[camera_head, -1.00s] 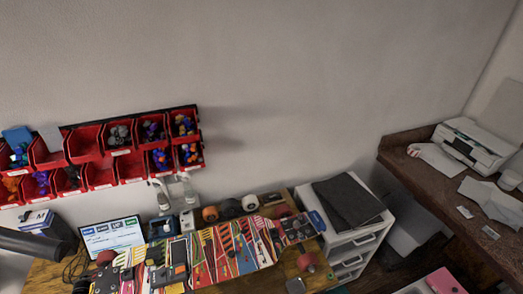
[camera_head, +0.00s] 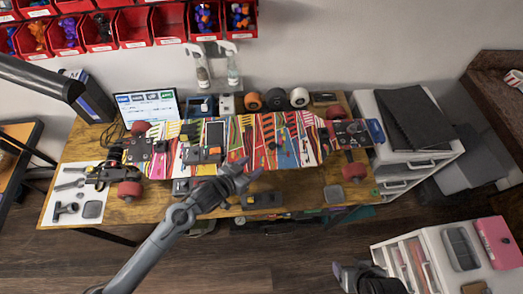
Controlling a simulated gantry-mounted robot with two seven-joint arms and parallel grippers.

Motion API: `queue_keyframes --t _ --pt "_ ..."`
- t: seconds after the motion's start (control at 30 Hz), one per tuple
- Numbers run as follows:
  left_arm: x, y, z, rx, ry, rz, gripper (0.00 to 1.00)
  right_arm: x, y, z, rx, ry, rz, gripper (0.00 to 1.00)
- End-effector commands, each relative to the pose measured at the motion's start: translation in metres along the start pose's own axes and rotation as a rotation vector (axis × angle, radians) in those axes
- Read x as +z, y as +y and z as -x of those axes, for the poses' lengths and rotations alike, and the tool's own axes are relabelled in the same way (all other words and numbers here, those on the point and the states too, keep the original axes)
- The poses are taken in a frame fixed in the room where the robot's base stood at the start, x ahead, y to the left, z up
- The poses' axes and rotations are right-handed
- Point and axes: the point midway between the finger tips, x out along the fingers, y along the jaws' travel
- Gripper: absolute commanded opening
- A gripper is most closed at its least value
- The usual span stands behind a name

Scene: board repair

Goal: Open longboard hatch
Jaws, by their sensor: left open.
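The longboard (camera_head: 282,140) lies across the wooden workbench, its deck striped red, white, yellow and black. A dark rectangular panel (camera_head: 214,133) sits near the middle of the deck and looks like the hatch. I cannot tell whether it is open. My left gripper (camera_head: 250,176) is open and empty, over the front edge of the deck, in front and to the right of the panel. My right gripper (camera_head: 348,268) shows at the bottom, away from the bench above the floor; its fingers are too unclear to read.
Red wheels (camera_head: 129,189) stick out at the board's ends. Tools lie on a white sheet (camera_head: 62,200) at the left. A white drawer unit (camera_head: 408,262) is at the lower right.

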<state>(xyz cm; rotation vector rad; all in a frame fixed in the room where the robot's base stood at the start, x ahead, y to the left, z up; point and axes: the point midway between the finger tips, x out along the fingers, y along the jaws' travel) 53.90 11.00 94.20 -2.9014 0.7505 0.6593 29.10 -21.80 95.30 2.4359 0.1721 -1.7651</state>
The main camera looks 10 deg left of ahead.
Motion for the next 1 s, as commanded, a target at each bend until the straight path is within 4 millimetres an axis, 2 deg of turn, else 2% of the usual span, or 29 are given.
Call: queue_keyframes --t 0.03,0.1,0.3,0.7,1.0 --pt "-0.003 -0.005 -0.006 -0.004 0.018 -0.017 0.54 0.004 0.0 -0.01 0.0 -0.001 0.0 0.7" --pt "-0.011 -0.01 -0.01 -0.009 0.032 -0.029 0.54 0.007 -0.001 -0.014 -0.001 -0.003 0.0 0.7" --pt "-0.022 -0.013 -0.024 -0.013 0.048 -0.034 0.54 0.009 -0.001 -0.015 -0.002 -0.008 0.0 0.7" --pt "-0.024 -0.013 -0.086 -0.013 0.046 -0.034 0.54 0.008 -0.001 -0.016 -0.002 -0.003 -0.002 0.7" --pt "-0.025 -0.014 -0.114 -0.014 0.046 -0.034 0.54 0.008 -0.002 -0.018 -0.005 -0.001 -0.005 0.7"
